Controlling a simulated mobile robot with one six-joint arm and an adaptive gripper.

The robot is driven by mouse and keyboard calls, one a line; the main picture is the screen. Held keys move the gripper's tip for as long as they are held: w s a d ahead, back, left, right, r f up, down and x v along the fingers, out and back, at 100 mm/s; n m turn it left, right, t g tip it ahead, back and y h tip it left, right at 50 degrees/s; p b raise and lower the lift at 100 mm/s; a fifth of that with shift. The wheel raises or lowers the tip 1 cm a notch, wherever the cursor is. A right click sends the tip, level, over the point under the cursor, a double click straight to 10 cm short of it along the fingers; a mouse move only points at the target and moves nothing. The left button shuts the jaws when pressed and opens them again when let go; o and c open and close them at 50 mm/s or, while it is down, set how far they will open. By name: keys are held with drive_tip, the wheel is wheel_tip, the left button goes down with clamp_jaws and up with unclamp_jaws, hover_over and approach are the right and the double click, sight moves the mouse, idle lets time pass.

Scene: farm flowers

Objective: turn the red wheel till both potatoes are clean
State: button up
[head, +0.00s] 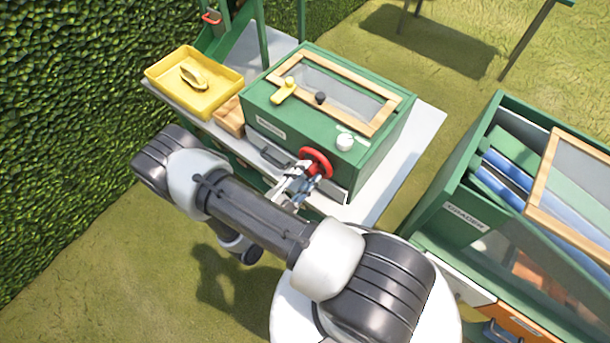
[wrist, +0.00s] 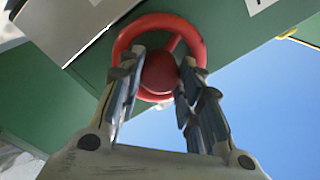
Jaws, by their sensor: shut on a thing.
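The red wheel (head: 316,161) is on the front of the green washer box (head: 377,146). My gripper (head: 302,178) reaches up to it from the front. In the wrist view the red wheel (wrist: 201,42) shows its ring, a spoke and a round hub. My gripper's fingers (wrist: 158,85) stand on either side of the hub, shut on the wheel. I cannot see any potatoes; the inside of the box behind its wood-framed window (head: 345,93) is too dim to tell.
A yellow tray (head: 225,100) with a pale yellow item stands at the left. A yellow lever (head: 284,90), a black knob (head: 320,98) and a white knob (head: 345,142) are on the box top. A green grader (head: 455,190) stands at the right, with grass between.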

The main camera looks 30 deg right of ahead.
drive_tip(key=m+b, duration=0.1)
drive_tip(key=m, duration=0.4)
drive_tip(key=shift+f+m, duration=0.1)
drive_tip(key=shift+m, duration=0.2)
drive_tip(key=m, duration=0.6)
drive_tip(key=shift+m+b, duration=0.3)
drive_tip(key=shift+b, duration=0.1)
drive_tip(key=m, duration=0.5)
drive_tip(key=shift+m+g+b, duration=0.3)
drive_tip(key=m, duration=0.5)
drive_tip(key=shift+w+b, duration=0.1)
drive_tip(key=shift+b, duration=0.2)
drive_tip(key=shift+m, duration=0.3)
drive_tip(key=o, duration=1.1)
drive_tip(key=shift+a, duration=0.1)
